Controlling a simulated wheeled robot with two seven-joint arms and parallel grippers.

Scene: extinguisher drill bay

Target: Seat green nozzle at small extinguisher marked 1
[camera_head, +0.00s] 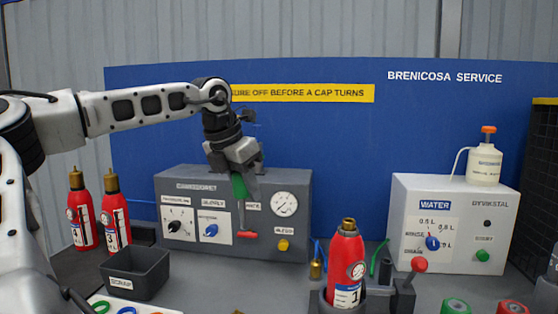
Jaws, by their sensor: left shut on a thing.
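My left gripper (236,158) points down in front of the grey panel box and is shut on a green piece (240,187), which looks like the green nozzle. A narrow grey part shows below the green; I cannot tell whether the red end (247,234) under it belongs to it or to the panel. The small red extinguisher marked 1 (346,265) stands upright in a dark holder (322,304), right of and nearer than the gripper. Its brass top (348,225) is bare. The gripper is well apart from it. My right gripper is not in view.
The grey panel box (294,235) stands behind the gripper. Two red extinguishers (80,215) and a scrap bin (135,274) are left. A red-knobbed lever (419,265) stands beside the holder. A thin green tube (377,257) and the white water box (455,195) are right.

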